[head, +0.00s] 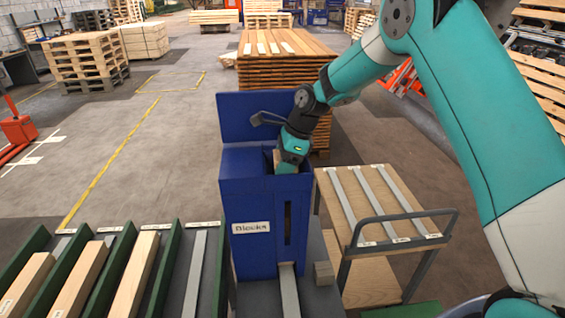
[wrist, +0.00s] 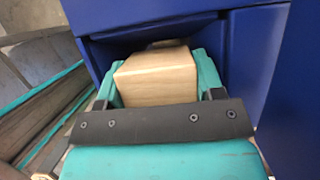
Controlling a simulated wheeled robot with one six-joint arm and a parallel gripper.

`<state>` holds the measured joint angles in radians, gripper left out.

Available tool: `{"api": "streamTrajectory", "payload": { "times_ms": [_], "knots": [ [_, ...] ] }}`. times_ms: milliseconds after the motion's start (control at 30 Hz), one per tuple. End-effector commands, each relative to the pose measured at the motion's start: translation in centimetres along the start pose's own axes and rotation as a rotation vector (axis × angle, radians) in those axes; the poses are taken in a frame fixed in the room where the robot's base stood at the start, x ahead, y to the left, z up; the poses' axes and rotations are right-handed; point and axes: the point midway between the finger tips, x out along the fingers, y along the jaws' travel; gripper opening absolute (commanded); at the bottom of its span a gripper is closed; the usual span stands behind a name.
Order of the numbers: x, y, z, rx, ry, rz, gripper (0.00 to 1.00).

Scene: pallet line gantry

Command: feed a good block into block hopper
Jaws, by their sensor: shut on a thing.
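The block hopper (head: 248,200) is a tall blue box with a "Blocks" label on its front and a raised back plate. My gripper (head: 287,158) is at the open top of the hopper, pointing down into it. In the wrist view my gripper (wrist: 158,88) is shut on a light wooden block (wrist: 155,75), which sits between the teal fingers, with blue hopper walls around it. The block's far end and the inside of the hopper are mostly hidden. Another small block (head: 323,272) lies at the hopper's foot on the right.
A wooden-topped cart (head: 385,205) with grey strips and a handle stands right of the hopper. Green-divided lanes with timber boards (head: 130,275) lie at the left front. A tall stack of boards (head: 285,60) stands behind. Open floor (head: 160,150) lies to the left.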

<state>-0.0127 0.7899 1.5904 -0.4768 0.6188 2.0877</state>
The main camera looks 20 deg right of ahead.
Motion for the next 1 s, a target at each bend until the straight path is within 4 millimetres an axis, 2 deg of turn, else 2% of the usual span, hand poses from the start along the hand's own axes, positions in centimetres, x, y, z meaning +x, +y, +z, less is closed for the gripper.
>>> {"api": "streamTrajectory", "payload": {
  "times_ms": [400, 433, 500, 767, 833, 933, 1000],
  "knots": [
    [0.3, 0.0, -0.1, 0.0, 0.0, 0.0, 0.37],
    [0.3, 0.0, -0.1, 0.0, 0.0, 0.0, 0.64],
    [0.3, 0.0, -0.1, 0.0, 0.0, 0.0, 0.8],
    [-0.3, 0.0, -0.1, 0.001, 0.0, -0.001, 0.81],
    [-1.0, -0.1, 0.0, 0.001, 0.0, -0.002, 0.83],
    [-2.4, -0.1, 0.1, 0.002, 0.0, -0.003, 0.91],
    [-3.3, -0.2, 0.0, 0.001, 0.0, -0.005, 0.91]
  ]
}}
